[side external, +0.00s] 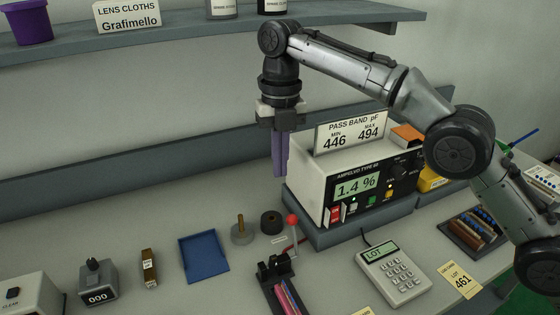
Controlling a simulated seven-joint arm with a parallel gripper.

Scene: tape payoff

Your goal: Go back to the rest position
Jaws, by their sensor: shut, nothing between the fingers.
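My gripper (280,172) hangs from my arm in the upper middle of the side external view, with its purple fingers pointing down. The fingers are together and hold nothing. They are above the bench, just left of the white meter box (310,190), which reads 1.4 %. No part of the gripper appears to touch anything.
Below the gripper are a grey spool with a peg (243,232), a dark roll (271,222) and a red-knobbed lever (292,220). A blue tray (204,257) lies to the left. A keypad (393,273) is at front right. A shelf (180,40) runs behind.

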